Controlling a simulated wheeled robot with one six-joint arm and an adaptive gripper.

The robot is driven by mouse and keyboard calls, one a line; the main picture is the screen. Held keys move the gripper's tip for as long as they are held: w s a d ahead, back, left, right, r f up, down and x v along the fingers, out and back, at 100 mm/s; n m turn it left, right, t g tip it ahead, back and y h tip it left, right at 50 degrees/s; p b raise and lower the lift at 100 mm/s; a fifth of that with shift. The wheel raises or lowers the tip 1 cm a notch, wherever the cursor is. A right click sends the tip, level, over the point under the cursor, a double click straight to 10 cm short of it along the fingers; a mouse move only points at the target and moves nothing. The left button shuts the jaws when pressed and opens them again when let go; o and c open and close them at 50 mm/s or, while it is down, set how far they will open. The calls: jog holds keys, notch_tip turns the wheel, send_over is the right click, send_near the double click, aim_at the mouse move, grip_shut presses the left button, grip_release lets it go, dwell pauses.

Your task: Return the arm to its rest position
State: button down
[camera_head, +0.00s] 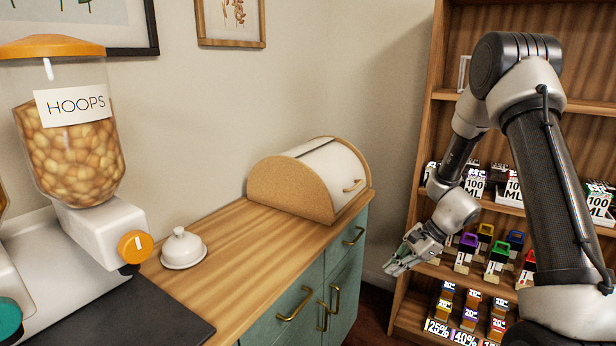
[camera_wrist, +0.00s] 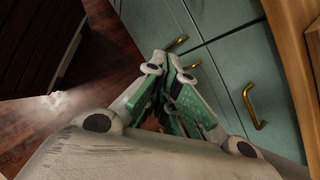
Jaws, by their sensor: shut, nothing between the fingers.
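My gripper (camera_head: 396,266) shows in the camera_head view at the right end of the counter, in front of the shelf unit. Its fingers are shut and hold nothing. In the camera_wrist view my gripper (camera_wrist: 168,62) has its green-padded fingertips together, pointing toward the green cabinet doors (camera_wrist: 228,68) and the floor. My arm is bent, with its elbow high at the right and its forearm reaching down to the left. The arm hides part of the shelves.
A wooden counter (camera_head: 232,238) holds a bread box (camera_head: 330,170), a white lidded dish (camera_head: 183,248) and a hoops dispenser (camera_head: 70,150). Brass handles (camera_head: 294,304) stick out from the cabinet. The wooden shelf unit (camera_head: 438,60) at right holds several labelled boxes. Dark floor (camera_wrist: 98,40) is clear left of the cabinet.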

jog(key=s+d+r+n+t+h, duration=0.1)
jog(key=s+d+r+n+h, duration=0.2)
jog(key=s+r, duration=1)
jog(key=s+d+r+n+t+h, duration=0.2)
jog(key=s+d+r+n+h, duration=0.2)
jog(key=s+d+r+n, duration=0.3)
jog(key=shift+s+d+r+n+t, duration=0.25)
jog(key=shift+s+r+n, duration=2.8)
jog(key=shift+r, duration=1.65)
jog(key=shift+s+m, duration=0.25)
